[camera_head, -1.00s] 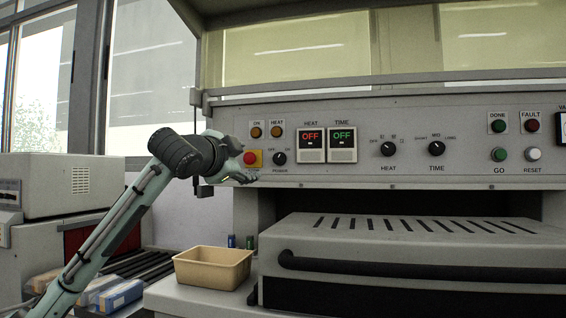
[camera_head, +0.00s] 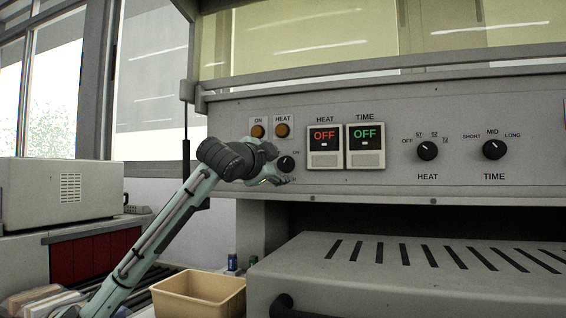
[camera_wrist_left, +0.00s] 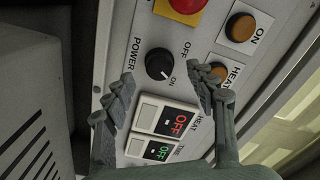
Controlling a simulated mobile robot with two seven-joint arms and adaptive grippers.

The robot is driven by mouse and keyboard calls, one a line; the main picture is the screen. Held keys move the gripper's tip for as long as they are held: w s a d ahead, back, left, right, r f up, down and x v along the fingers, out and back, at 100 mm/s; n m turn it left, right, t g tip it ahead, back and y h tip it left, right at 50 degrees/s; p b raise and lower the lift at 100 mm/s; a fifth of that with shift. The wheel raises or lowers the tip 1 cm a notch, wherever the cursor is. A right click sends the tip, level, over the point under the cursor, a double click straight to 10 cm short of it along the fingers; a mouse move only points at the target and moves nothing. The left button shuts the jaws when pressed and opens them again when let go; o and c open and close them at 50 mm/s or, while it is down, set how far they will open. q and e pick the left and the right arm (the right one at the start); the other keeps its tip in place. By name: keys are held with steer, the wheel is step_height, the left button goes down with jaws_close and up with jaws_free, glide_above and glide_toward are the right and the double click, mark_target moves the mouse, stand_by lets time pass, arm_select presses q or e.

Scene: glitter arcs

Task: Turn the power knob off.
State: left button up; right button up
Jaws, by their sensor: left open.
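My left gripper (camera_head: 277,166) is open and empty in front of the panel, by the knob. In the left wrist view my left gripper (camera_wrist_left: 161,76) has its fingertips spread to either side of the knob, with no contact visible. My right gripper is not in view.
A red button on yellow (camera_wrist_left: 187,5) and orange ON and HEAT lamps (camera_head: 270,130) are near the knob. The HEAT display (camera_head: 324,147) and TIME display (camera_head: 365,146) read OFF. A tan bin (camera_head: 199,297) stands below. A slotted grey hood (camera_head: 390,260) juts out lower right.

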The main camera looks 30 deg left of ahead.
mark_target(283, 164)
arm_select(q)
steer(key=shift+x, duration=1.7)
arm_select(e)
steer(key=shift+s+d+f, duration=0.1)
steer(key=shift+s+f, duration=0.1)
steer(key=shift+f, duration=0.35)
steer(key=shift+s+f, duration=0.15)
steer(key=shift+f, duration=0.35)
arm_select(q)
steer(key=shift+c, duration=0.5)
steer(key=c, duration=1.1)
steer(key=shift+o, duration=0.2)
